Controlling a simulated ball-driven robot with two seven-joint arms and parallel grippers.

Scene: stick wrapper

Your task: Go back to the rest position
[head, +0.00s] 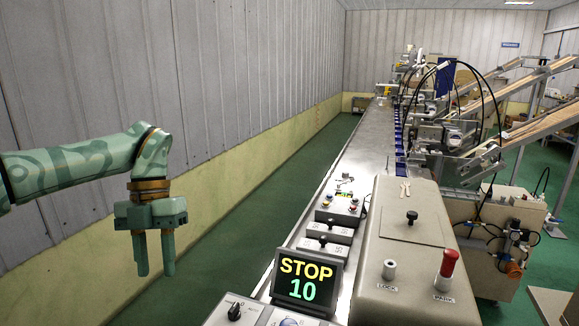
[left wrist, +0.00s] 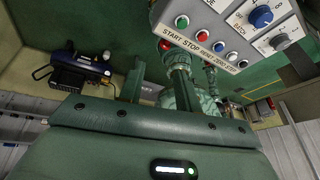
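My left gripper (head: 155,268) hangs at the left in the head view, fingers pointing down, over the strip of green floor by the wall. Its two fingers are apart with nothing between them; the left wrist view also shows this gap (left wrist: 157,72). It is well to the left of the machine and touches nothing. My right gripper is in neither view.
The wrapping machine's long metal bed (head: 362,150) runs away to the right. A display (head: 303,283) reads STOP 10. A beige housing (head: 408,240) carries a red-topped knob (head: 447,264). A button panel (left wrist: 218,42) shows in the wrist view. Green floor (head: 255,200) is clear.

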